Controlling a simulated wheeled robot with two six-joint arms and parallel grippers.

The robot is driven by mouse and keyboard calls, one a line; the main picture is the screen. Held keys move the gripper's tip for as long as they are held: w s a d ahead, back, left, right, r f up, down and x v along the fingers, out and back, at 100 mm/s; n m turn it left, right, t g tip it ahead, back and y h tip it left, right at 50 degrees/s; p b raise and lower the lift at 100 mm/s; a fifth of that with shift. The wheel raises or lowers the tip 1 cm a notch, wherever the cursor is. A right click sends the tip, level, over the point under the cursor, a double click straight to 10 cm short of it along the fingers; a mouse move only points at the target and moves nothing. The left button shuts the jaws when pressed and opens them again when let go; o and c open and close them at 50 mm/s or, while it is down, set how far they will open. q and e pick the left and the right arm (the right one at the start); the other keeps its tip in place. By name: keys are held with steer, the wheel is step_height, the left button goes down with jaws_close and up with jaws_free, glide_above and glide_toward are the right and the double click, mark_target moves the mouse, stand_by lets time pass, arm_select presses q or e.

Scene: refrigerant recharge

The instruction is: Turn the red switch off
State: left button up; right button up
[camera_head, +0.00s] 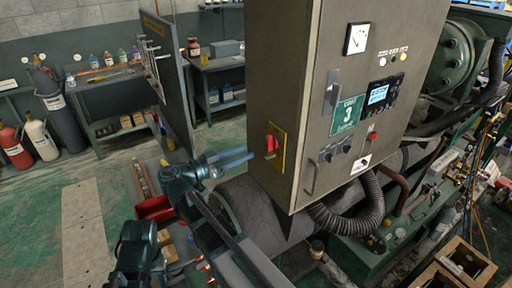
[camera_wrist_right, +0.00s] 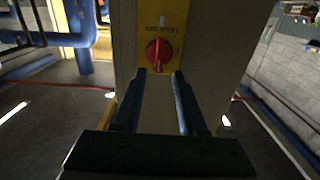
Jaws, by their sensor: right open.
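The red switch (camera_head: 268,146) is a round knob on a yellow plate (camera_head: 281,145) on the left side face of the grey control cabinet (camera_head: 335,85). In the right wrist view the red switch (camera_wrist_right: 158,52) is above centre, its pale mark close to vertical. My right gripper (camera_head: 250,155) is open and empty, its fingers pointing at the switch. In the right wrist view the fingertips of the right gripper (camera_wrist_right: 159,74) appear just below the knob, one to each side. Contact cannot be told.
The cabinet front carries a gauge (camera_head: 356,39), a display (camera_head: 379,95), a handle and a smaller red switch (camera_head: 372,137). A ribbed black hose (camera_head: 350,215) runs below. A red bin (camera_head: 154,208) stands at lower left. Open floor (camera_head: 60,205) lies at the left.

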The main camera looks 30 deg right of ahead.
mark_target(267, 144)
steer(key=d, duration=0.7)
steer(key=shift+w, duration=0.2)
steer(key=shift+d, duration=0.2)
steer(key=shift+c, duration=0.4)
jaws_close()
